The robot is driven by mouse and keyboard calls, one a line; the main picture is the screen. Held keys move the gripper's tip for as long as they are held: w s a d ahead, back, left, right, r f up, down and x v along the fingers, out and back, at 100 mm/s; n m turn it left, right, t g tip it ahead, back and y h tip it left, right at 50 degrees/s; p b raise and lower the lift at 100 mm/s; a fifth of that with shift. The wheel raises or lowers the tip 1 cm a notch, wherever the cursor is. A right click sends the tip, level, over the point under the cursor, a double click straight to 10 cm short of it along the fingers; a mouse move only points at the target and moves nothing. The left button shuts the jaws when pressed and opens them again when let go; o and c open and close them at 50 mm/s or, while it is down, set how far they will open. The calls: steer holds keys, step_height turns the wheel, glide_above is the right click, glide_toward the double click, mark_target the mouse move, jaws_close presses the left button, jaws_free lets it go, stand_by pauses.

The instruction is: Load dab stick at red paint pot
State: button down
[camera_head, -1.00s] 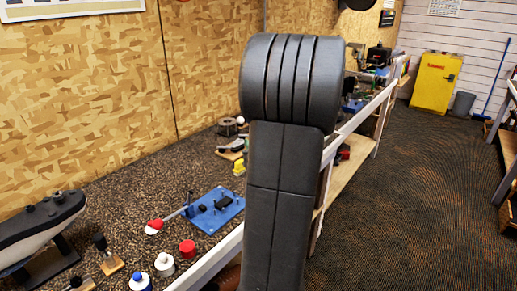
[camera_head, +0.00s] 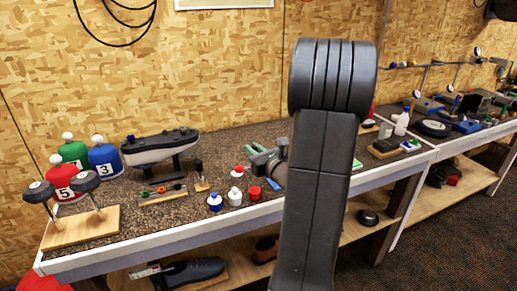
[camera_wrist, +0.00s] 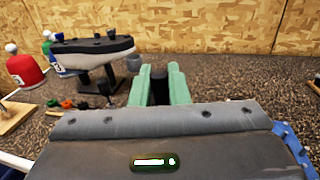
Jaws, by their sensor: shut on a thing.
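My gripper (camera_head: 258,158) has green fingers and is above the bench, partly hidden by my arm in the head view. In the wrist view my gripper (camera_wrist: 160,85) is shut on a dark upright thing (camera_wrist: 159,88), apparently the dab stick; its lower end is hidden. The red paint pot (camera_head: 254,194) stands near the bench's front edge, beside a white pot (camera_head: 235,197) and a blue pot (camera_head: 214,202). The gripper appears behind and above the red pot in the head view. I cannot make out the red pot in the wrist view.
A grey-and-black shoe-like form (camera_head: 158,148) on a stand is to the left. A small wooden block with a dark knob (camera_head: 200,176) stands left of the pots. A red-and-white thing (camera_head: 240,172) lies behind them. Numbered club covers (camera_head: 72,180) stand at the far left.

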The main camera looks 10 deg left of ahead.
steer(key=shift+f+b, duration=1.8)
steer(key=shift+f, duration=1.05)
steer(key=shift+f+b, duration=0.6)
steer(key=shift+b, duration=0.15)
steer(key=shift+r, duration=0.1)
steer(key=shift+r+p, duration=2.35)
steer(key=shift+r, duration=1.2)
steer(key=shift+f, duration=0.1)
